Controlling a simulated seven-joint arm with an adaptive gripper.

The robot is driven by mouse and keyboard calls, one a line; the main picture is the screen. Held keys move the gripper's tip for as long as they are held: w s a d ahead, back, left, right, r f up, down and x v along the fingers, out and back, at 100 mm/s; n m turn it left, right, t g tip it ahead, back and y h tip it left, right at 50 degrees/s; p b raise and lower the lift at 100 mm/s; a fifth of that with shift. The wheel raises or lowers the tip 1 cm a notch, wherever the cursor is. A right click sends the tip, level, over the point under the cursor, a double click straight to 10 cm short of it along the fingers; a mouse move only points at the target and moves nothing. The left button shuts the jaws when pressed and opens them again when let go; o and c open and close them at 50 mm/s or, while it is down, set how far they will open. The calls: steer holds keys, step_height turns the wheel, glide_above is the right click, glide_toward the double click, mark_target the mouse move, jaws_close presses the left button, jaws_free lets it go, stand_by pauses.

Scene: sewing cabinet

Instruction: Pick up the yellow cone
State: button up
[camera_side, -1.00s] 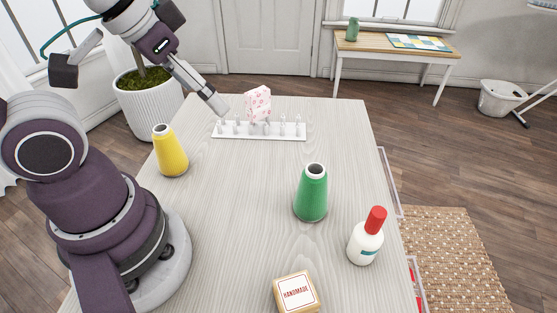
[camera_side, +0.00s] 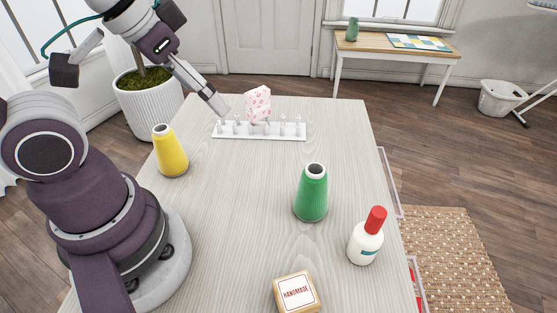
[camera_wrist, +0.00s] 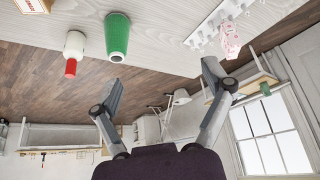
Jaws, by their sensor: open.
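The yellow cone (camera_side: 170,152) of thread stands upright at the left edge of the table in the side view, close to my arm's base. My gripper (camera_side: 222,108) is above the far left part of the table, beyond the cone and apart from it, near the left end of the white rack. In the wrist view my gripper (camera_wrist: 164,78) shows two fingers spread wide with nothing between them. The yellow cone does not show in the wrist view.
A green cone (camera_side: 311,194), a red-capped white bottle (camera_side: 366,240) and a "HANDMADE" box (camera_side: 296,292) stand to the right and front. A white rack (camera_side: 258,136) with a pink patterned piece (camera_side: 258,104) is at the back. The table's middle (camera_side: 235,200) is clear.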

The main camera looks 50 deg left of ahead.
steer(key=m+g, duration=0.6)
steer(key=m, duration=0.7)
glide_toward(166, 143)
steer(key=a, duration=0.1)
steer(key=shift+m, duration=0.5)
steer(key=f, duration=0.7)
steer(key=a+f, duration=0.1)
steer(key=f, duration=0.3)
steer(key=shift+f, duration=0.25)
steer(key=shift+c, duration=0.3)
steer(key=c, duration=1.2)
